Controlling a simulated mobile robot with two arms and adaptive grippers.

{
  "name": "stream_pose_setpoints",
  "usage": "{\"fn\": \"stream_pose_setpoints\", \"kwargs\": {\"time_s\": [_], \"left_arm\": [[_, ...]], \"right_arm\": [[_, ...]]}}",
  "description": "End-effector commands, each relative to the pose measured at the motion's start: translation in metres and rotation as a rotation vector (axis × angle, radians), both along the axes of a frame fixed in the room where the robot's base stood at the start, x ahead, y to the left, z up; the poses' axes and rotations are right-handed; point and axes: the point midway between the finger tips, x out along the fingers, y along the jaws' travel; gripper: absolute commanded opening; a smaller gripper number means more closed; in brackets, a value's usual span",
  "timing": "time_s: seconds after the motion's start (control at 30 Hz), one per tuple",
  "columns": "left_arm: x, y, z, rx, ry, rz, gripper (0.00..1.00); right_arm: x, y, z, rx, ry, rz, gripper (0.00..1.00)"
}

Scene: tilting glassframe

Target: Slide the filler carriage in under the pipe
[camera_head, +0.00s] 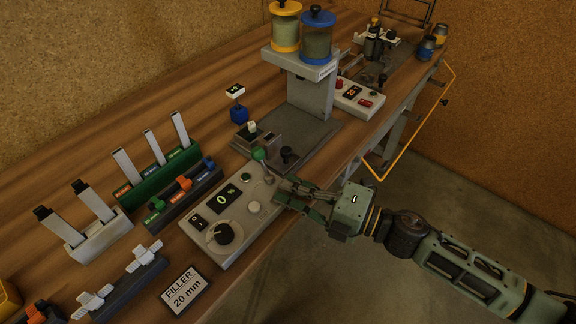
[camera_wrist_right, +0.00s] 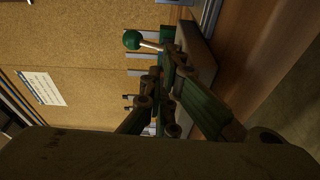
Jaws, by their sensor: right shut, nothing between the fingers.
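The filler station (camera_head: 312,95) is a grey column on a flat base, carrying two jars with yellow and blue lids. A low grey block (camera_head: 262,143) at the left of its base looks like the carriage; I cannot tell for sure. The pipe cannot be clearly made out. A green ball knob (camera_head: 258,154) on a light rod stands at the far end of the control box (camera_head: 225,210). My right gripper (camera_head: 279,187) is shut and empty beside the rod. In the right wrist view the knob (camera_wrist_right: 132,40) and rod are just beyond its fingers; contact is unclear. My left gripper is out of view.
The box has a dark dial and a display reading 0. Racks with upright strips (camera_head: 160,165) stand at left, and a "FILLER 20 mm" sign (camera_head: 184,290) stands in front. A second station (camera_head: 375,50) is at the back. Open floor lies right of the table edge.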

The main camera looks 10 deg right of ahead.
Motion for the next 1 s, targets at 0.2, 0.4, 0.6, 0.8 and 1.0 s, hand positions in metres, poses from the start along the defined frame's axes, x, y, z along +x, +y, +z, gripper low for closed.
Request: {"fn": "stream_pose_setpoints", "kwargs": {"time_s": [0.2,0.4,0.6,0.8,1.0], "left_arm": [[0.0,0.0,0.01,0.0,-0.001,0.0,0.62],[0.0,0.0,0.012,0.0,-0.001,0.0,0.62],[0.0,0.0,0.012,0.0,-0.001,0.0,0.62],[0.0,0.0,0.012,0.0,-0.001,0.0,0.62],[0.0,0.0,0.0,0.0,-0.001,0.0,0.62]], "right_arm": [[0.031,0.011,0.0,0.0,0.0,-0.004,0.0],[0.047,0.005,-0.002,0.0,0.001,-0.002,0.0],[0.049,0.004,-0.003,0.0,0.001,-0.001,0.0],[0.05,0.004,-0.003,0.0,0.001,-0.002,0.0],[0.073,-0.019,-0.006,-0.003,-0.002,-0.006,0.0]]}}
